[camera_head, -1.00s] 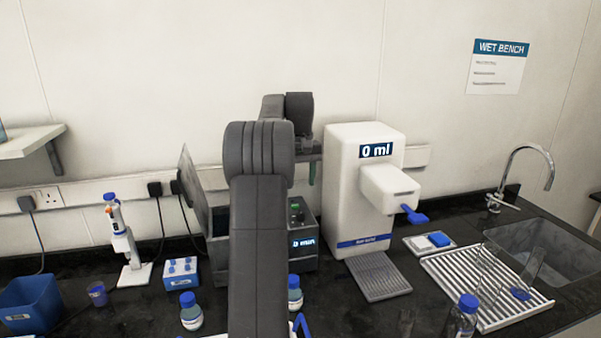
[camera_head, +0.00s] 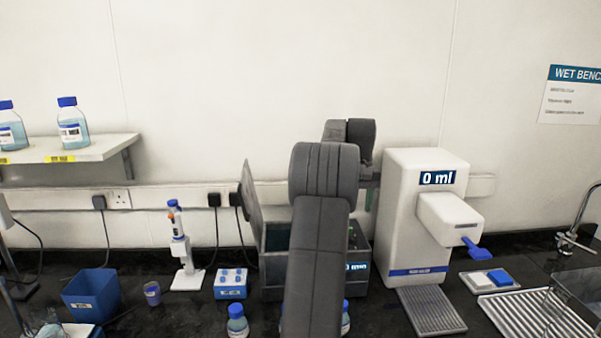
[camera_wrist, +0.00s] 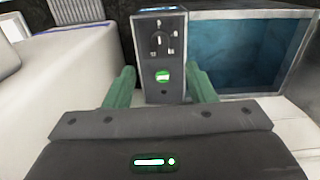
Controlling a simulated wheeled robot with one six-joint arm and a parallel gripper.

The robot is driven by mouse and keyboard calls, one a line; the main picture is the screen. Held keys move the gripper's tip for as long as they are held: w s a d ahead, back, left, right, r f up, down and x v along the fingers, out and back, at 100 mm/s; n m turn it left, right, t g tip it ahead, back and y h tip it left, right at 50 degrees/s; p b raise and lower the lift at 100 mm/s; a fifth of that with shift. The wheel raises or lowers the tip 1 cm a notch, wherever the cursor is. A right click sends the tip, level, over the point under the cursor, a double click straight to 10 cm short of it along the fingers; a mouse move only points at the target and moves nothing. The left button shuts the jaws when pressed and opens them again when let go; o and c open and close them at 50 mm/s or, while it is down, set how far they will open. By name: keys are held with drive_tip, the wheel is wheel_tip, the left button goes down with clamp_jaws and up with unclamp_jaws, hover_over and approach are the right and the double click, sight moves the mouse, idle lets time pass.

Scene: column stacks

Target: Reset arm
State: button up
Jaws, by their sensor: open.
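My arm (camera_head: 318,250) reaches forward over the bench in the head view. It hides the middle of a dark grey bath unit (camera_head: 275,270). In the wrist view, my gripper (camera_wrist: 161,88) is open, with its two green fingers apart and nothing held. A dark control panel (camera_wrist: 162,55) with a green button shows between and beyond the fingers. I cannot tell whether the fingers touch it. The open blue tank (camera_wrist: 245,50) of the unit lies right of the panel. The gripper is mostly hidden behind my arm in the head view.
A white dispenser (camera_head: 422,215) reading "0 ml" stands close right of my arm. A raised lid (camera_head: 252,205), blue rack (camera_head: 230,284), pipette stand (camera_head: 186,260) and capped bottle (camera_head: 237,320) are to the left. A wall shelf (camera_head: 90,150) holds bottles. Free space is above the bench.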

wheel_tip(320, 180, down, 10)
drive_tip(key=shift+f+p, duration=0.1)
drive_tip(key=shift+p, duration=0.55)
wheel_tip(320, 180, up, 14)
drive_tip(key=b, duration=0.2)
wheel_tip(320, 180, down, 13)
drive_tip(key=shift+f+p, duration=0.15)
drive_tip(key=shift+p, duration=0.9)
drive_tip(key=shift+f+m, duration=0.3)
drive_tip(key=m, duration=1.3)
drive_tip(key=shift+r+m, duration=0.15)
drive_tip(key=shift+m, duration=0.25)
drive_tip(key=shift+r+b, duration=0.45)
drive_tip(key=shift+r, duration=1.85)
